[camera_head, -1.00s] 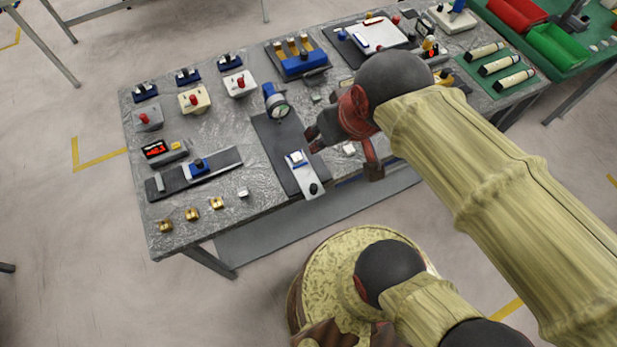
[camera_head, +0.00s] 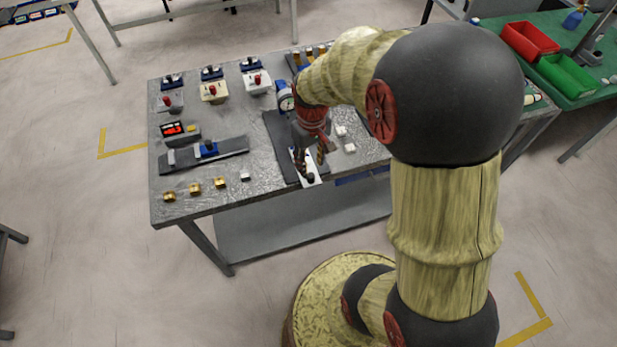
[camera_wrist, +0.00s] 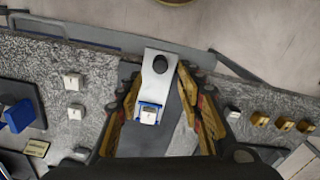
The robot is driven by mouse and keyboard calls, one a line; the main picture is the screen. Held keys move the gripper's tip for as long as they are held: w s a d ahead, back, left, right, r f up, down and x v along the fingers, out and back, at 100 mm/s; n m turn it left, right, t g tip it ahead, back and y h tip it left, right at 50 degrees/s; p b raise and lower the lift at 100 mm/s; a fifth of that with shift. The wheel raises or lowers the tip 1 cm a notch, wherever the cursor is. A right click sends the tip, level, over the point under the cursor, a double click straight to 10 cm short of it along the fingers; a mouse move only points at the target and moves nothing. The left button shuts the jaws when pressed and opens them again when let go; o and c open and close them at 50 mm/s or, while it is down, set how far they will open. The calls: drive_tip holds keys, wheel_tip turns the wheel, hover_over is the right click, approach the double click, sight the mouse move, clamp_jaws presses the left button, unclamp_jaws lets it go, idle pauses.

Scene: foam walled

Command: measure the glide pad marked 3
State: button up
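Small white blocks that look like the pads lie on the grey table: two right of the dial stand, an upper pad (camera_head: 340,130) and a lower pad (camera_head: 349,148), and a third pad (camera_head: 245,176) to the left. The wrist view shows the pair (camera_wrist: 73,81) at left and the single one (camera_wrist: 232,112) at right; their marks are not readable. A blue-edged white block (camera_wrist: 149,113) sits on the dial stand's metal strip (camera_wrist: 158,62), behind a black knob. My gripper (camera_head: 310,160) points down over this strip; in the wrist view its fingers (camera_wrist: 166,108) are apart around it, holding nothing visible.
The dial gauge (camera_head: 286,102) stands partly behind my arm. Red-button boxes (camera_head: 214,92) stand behind. A green table (camera_head: 590,92) with bins is at right.

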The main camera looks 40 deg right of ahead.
sight(311, 175)
wheel_tip(311, 175, down, 6)
drive_tip(key=shift+b, duration=0.65)
drive_tip(key=shift+c, duration=1.2)
clamp_jaws()
drive_tip(key=w+d, duration=0.1)
drive_tip(key=w, duration=0.3)
drive_tip(key=w+d+p, duration=0.1)
drive_tip(key=w, duration=0.3)
drive_tip(key=w+d+p, duration=0.1)
drive_tip(key=w, duration=0.4)
drive_tip(key=shift+d+r, duration=0.15)
drive_tip(key=shift+d, duration=0.25)
unclamp_jaws()
drive_tip(key=shift+w, duration=0.1)
drive_tip(key=shift+o, duration=1.2)
